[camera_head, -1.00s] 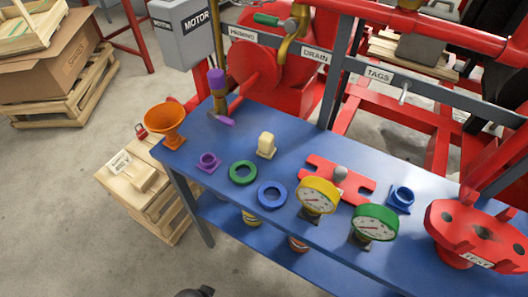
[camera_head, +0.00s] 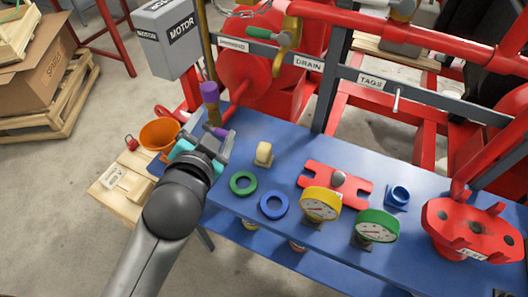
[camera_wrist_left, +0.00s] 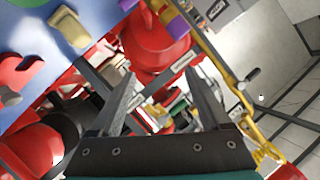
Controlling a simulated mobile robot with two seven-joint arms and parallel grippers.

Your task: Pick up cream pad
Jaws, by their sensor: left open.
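The cream pad (camera_head: 264,154) stands on the blue table, behind the green and blue rings. It also shows at the upper left of the left wrist view (camera_wrist_left: 70,32). My left gripper (camera_head: 219,143) is over the table's left end, to the left of the pad and apart from it. Its two fingers (camera_wrist_left: 160,88) are spread with nothing held between them. My right gripper is not in view.
The orange funnel (camera_head: 158,133) is partly hidden by my arm.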

